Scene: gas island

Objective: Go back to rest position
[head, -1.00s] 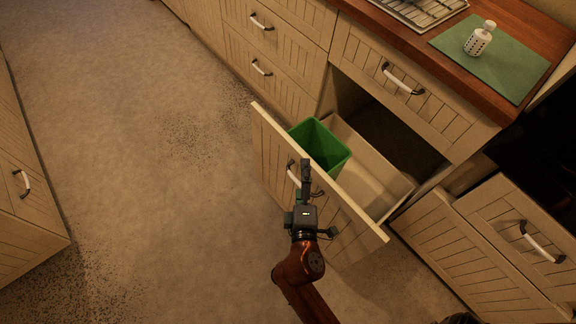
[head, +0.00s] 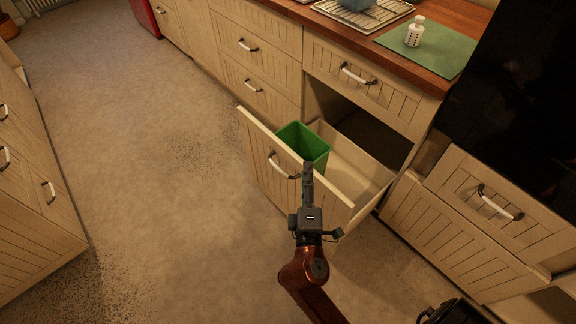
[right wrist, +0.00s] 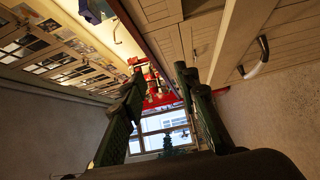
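My right gripper (head: 308,172) is in front of the pulled-out drawer (head: 262,160), near the top edge of its front panel in the head view. In the right wrist view its two fingers (right wrist: 160,80) stand apart with nothing between them. The drawer's white handle (head: 283,167) is just left of the gripper. A handle also shows in the right wrist view (right wrist: 256,60), to the right of the fingers and clear of them.
A green bin (head: 305,145) stands inside the open drawer. The wooden counter (head: 470,18) holds a green mat (head: 452,52) with a white shaker (head: 415,32). A black object (head: 455,312) is at the lower right. Floor to the left is free.

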